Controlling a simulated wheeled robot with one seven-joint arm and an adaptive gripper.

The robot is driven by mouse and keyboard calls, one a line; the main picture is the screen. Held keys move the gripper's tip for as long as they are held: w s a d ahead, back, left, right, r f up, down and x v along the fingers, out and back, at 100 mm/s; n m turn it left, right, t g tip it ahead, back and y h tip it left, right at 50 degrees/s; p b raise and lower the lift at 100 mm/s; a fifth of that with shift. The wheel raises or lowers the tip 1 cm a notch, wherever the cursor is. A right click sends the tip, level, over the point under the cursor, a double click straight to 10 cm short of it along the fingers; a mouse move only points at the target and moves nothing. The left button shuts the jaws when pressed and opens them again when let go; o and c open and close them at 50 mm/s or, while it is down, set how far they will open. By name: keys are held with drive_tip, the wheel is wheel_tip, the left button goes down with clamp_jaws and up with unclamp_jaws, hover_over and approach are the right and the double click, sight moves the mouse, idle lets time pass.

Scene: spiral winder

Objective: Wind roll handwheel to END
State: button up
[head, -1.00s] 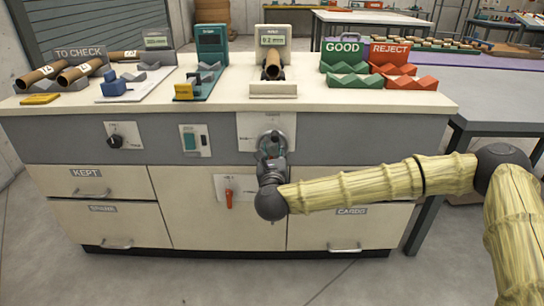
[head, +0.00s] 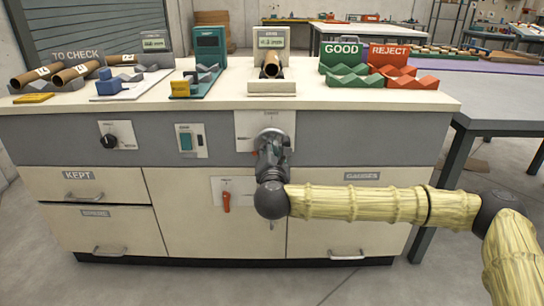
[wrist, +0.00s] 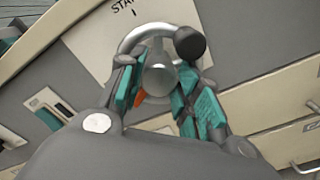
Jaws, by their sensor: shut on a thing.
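The roll handwheel (wrist: 128,42) is a silver ring with a dark round knob (wrist: 190,43) on its upper right side in the wrist view. It sits on a pale plate (wrist: 95,38) with partly visible "START" lettering. My gripper (wrist: 160,82) has its teal-padded fingers on either side of the wheel's silver middle part and is shut on it. A small orange mark (wrist: 140,98) shows beside the left finger. In the head view my gripper (head: 271,142) reaches the bench front from below and hides most of the wheel. No END mark is readable.
A black knob (head: 110,141), a teal switch (head: 187,141) and a red lever (head: 226,201) are on the bench front. Drawers (head: 95,185) lie below.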

drive_tip(key=m, duration=0.1)
drive_tip(key=m+b, duration=0.1)
drive_tip(key=m, duration=0.1)
drive_tip(key=m+b, duration=0.1)
drive_tip(key=shift+f+m, duration=0.25)
drive_tip(key=shift+m, duration=0.15)
idle(0.4)
drive_tip(key=o, duration=1)
drive_tip(key=shift+r, duration=0.1)
drive_tip(key=shift+s, duration=0.1)
drive_tip(key=s, duration=1.1)
drive_tip(key=shift+s+d, duration=0.1)
drive_tip(key=shift+s, duration=0.3)
